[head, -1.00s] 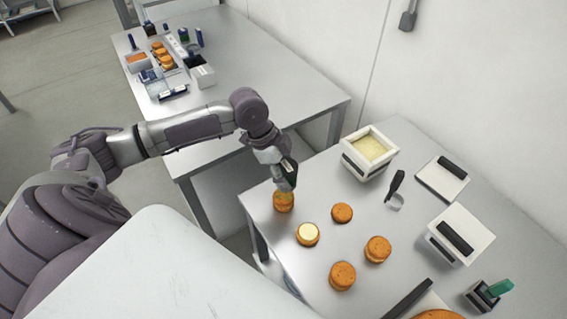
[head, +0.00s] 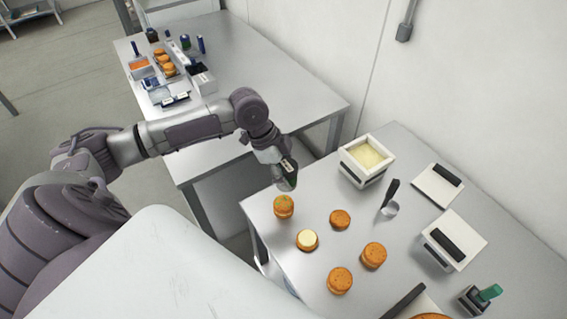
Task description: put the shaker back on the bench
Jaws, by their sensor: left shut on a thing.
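My left gripper (head: 284,170) is shut on the shaker (head: 290,180), a small dark green container with a pale patch, mostly hidden by the fingers. It is held tilted in the air above a filled orange-brown round (head: 284,207) near the bench's left corner. That round has green bits on its top. The grey bench (head: 440,270) carries other rounds: one with a bare cream top (head: 307,240) and plain ones (head: 340,219), (head: 374,255) and (head: 340,280). My right gripper is not in view.
On the bench stand a white tub of pale filling (head: 368,157), a ring-shaped tool with a dark handle (head: 390,205), white boards with black handles (head: 438,185) and a green-handled tool in a holder (head: 485,295). A second table (head: 275,75) holds trays and small containers.

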